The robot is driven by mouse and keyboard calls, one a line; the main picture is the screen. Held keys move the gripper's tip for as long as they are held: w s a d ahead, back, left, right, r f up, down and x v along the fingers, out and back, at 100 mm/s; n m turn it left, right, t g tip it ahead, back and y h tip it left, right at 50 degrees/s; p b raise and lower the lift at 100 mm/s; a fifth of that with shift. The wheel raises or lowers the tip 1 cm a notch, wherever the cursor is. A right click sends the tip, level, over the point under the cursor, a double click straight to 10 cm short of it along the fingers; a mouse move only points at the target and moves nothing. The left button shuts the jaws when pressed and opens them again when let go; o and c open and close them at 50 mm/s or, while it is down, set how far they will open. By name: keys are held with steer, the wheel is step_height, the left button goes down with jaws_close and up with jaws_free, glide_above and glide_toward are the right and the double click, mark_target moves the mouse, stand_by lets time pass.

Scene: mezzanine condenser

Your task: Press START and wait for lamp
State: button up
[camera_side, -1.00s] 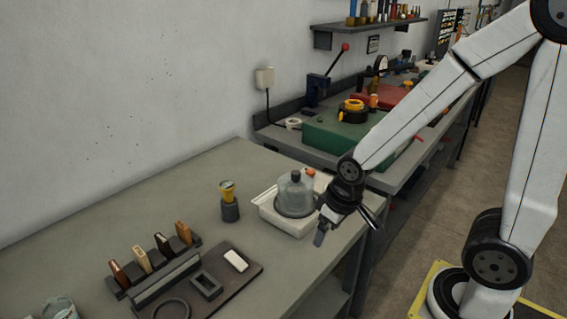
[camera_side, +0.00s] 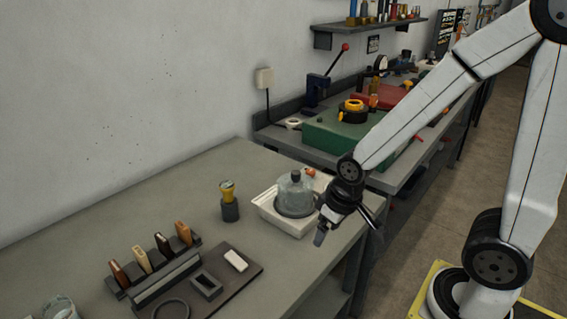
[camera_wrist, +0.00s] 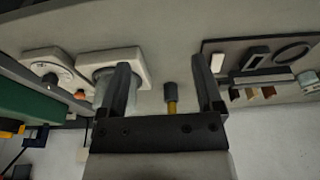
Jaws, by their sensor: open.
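A white tray-like unit (camera_side: 266,212) near the bench's right edge holds a grey, see-through dome with a black knob (camera_side: 295,191). An orange-red knob (camera_side: 310,171) shows behind the dome. The wrist view shows the white unit (camera_wrist: 140,60) partly behind a finger, and a second white unit with a round dial (camera_wrist: 48,66). My gripper (camera_side: 346,230) hangs just right of the dome, at the bench edge. In the wrist view my gripper (camera_wrist: 161,78) is open with nothing between its fingers. I cannot make out a START label or a lit lamp.
A dark cup with a yellow-handled tool (camera_side: 229,206) stands left of the dome. A dark board (camera_side: 235,285) with a rack of wooden-handled tools lies at the front. A green block (camera_side: 325,140) sits on the bench behind. Bare bench lies at left.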

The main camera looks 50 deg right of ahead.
jaws_close()
stand_by(1.6)
